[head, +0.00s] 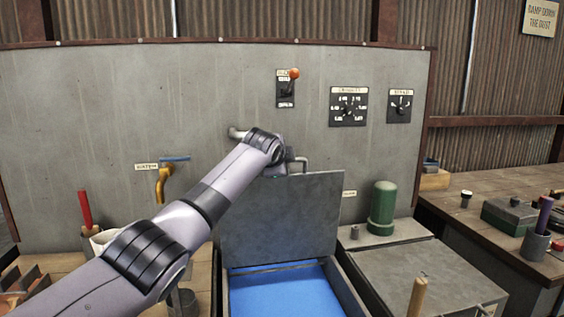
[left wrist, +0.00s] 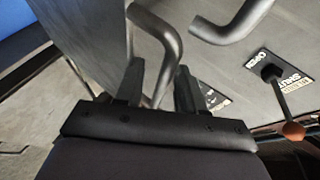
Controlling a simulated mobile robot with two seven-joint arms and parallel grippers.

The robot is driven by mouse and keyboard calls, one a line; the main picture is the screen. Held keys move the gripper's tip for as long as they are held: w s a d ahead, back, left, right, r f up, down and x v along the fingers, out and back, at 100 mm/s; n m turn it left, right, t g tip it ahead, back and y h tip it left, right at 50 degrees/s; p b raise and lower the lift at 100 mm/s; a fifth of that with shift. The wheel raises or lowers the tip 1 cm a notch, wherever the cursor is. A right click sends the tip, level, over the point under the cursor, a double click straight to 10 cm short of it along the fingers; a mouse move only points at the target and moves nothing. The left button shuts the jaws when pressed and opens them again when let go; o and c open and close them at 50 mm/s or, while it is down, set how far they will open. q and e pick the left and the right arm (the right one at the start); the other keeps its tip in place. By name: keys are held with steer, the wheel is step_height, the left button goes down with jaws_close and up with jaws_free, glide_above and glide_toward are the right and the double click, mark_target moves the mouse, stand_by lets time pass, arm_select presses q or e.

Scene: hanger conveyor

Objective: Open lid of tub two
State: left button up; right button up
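A grey tub lid (head: 285,225) stands raised, near upright, at the back of an open tub with a blue inside (head: 285,292). Its bent metal handle (head: 301,164) is at the lid's top edge and shows in the left wrist view (left wrist: 153,35). My left gripper (head: 290,160) is at that handle. In the left wrist view its fingers (left wrist: 160,75) stand apart with the handle between them, and a gap shows on one side. Beside it is a tub with a flat closed grey lid (head: 430,275). I cannot read a tub number. My right gripper is not in view.
A grey wall panel behind carries an orange-knobbed lever (head: 294,74), dials (head: 348,107) and a pipe (head: 238,133) close to my left gripper. A green cylinder (head: 382,208) stands behind the closed lid. A yellow tap (head: 162,182) is at left. Benches flank the tubs.

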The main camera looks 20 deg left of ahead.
arm_select(q)
steer(key=shift+s+r, duration=0.1)
stand_by(0.3)
steer(key=b+v, duration=0.3)
steer(key=v, duration=0.3)
steer(key=shift+s+r, duration=0.2)
steer(key=shift+s, duration=0.2)
stand_by(0.4)
steer(key=shift+f, duration=0.1)
